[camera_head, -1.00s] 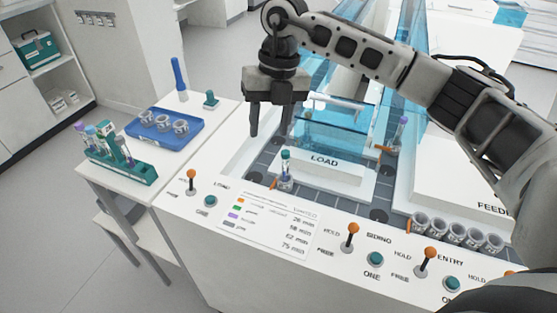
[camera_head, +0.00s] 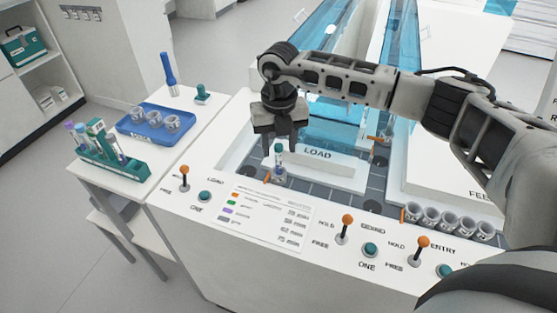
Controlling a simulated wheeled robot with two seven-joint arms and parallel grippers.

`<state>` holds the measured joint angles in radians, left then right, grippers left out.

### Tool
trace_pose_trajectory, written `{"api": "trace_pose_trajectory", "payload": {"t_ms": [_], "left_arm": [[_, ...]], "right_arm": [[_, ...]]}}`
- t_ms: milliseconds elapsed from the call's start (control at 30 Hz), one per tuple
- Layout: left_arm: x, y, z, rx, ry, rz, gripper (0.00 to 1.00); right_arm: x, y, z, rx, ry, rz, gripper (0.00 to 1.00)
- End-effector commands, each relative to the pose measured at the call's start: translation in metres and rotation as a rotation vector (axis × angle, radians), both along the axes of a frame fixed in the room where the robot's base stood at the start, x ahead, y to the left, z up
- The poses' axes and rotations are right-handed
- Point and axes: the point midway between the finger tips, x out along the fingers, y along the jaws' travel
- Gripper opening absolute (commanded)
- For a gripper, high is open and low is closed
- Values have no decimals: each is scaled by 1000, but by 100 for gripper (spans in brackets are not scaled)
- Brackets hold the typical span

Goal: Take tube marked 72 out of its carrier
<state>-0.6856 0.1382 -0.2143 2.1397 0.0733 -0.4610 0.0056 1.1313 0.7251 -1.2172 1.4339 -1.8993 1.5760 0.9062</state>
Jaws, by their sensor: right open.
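A tube with a teal cap (camera_head: 278,156) stands upright in a small carrier (camera_head: 279,177) at the front left of the LOAD area. Its number is too small to read. My right gripper (camera_head: 282,144) is open, pointing down at the tube's cap. Its fingers appear on either side of the cap's top, though I cannot tell whether they touch it. Another tube in the track behind, to the right, is largely hidden by my right arm. My left gripper is out of view.
A teal rack (camera_head: 113,158) with several tubes stands on the left side table, beside a blue tray (camera_head: 154,127) of empty carriers. Orange-knobbed levers (camera_head: 346,222) line the front panel. Several empty carriers (camera_head: 447,221) stand at the right. The LOAD block (camera_head: 319,157) is close to the gripper.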

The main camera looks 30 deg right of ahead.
Motion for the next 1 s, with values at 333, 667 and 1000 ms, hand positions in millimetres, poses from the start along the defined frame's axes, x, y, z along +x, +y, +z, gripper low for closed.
{"api": "trace_pose_trajectory", "payload": {"t_ms": [333,667,1000], "left_arm": [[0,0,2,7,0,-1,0],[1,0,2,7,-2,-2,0],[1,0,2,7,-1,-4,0]], "right_arm": [[-3,3,-37,0,0,0,44],[-3,3,-37,1,0,0,5],[-3,3,-36,1,-1,0,5]]}}
